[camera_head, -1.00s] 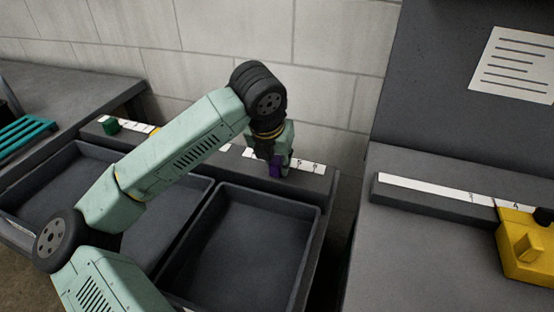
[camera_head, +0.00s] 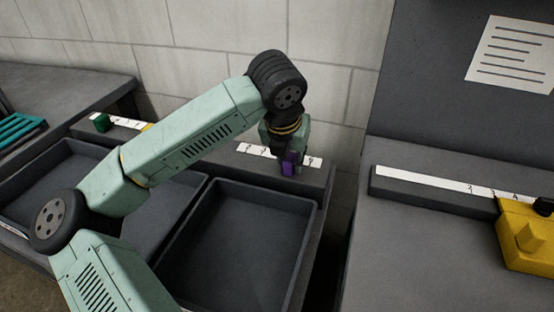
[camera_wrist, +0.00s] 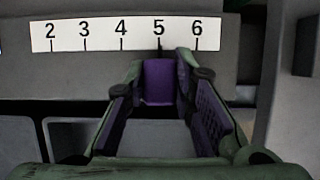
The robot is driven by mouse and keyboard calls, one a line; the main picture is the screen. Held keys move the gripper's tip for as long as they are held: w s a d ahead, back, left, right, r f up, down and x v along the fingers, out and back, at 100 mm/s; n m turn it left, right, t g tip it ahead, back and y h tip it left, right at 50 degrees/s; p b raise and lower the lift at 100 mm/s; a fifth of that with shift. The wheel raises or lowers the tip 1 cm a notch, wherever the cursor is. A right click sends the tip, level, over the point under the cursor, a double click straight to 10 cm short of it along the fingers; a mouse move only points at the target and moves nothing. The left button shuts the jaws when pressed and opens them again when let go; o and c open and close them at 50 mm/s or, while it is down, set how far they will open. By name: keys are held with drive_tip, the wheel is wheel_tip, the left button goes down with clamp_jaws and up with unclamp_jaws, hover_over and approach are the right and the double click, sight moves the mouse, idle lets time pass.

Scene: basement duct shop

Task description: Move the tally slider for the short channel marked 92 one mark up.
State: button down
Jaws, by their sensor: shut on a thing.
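A purple slider (camera_head: 289,163) sits on the dark ledge at a white number strip (camera_head: 250,151) behind the right-hand tray. In the wrist view, the purple slider (camera_wrist: 158,82) stands just below the strip (camera_wrist: 125,33), which reads 2 to 6, with a thin dark pointer at the 5. My gripper (camera_wrist: 160,72) has a finger on each side of the slider and is shut on it. In the head view my gripper (camera_head: 288,158) partly hides the slider and strip. No marking 92 is legible in either view.
Another strip (camera_head: 130,122) with a green slider (camera_head: 102,122) lies at the left. Two dark trays, left (camera_head: 62,152) and right (camera_head: 205,288), lie in front. A yellow block (camera_head: 528,235) sits by a strip (camera_head: 430,180) on the right bench. A lined sheet (camera_head: 512,52) hangs above.

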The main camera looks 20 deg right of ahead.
drive_tip(key=c, duration=1.4)
unclamp_jaws()
drive_tip(key=shift+o, duration=0.2)
drive_tip(key=v, duration=1.2)
drive_tip(key=shift+r, duration=0.1)
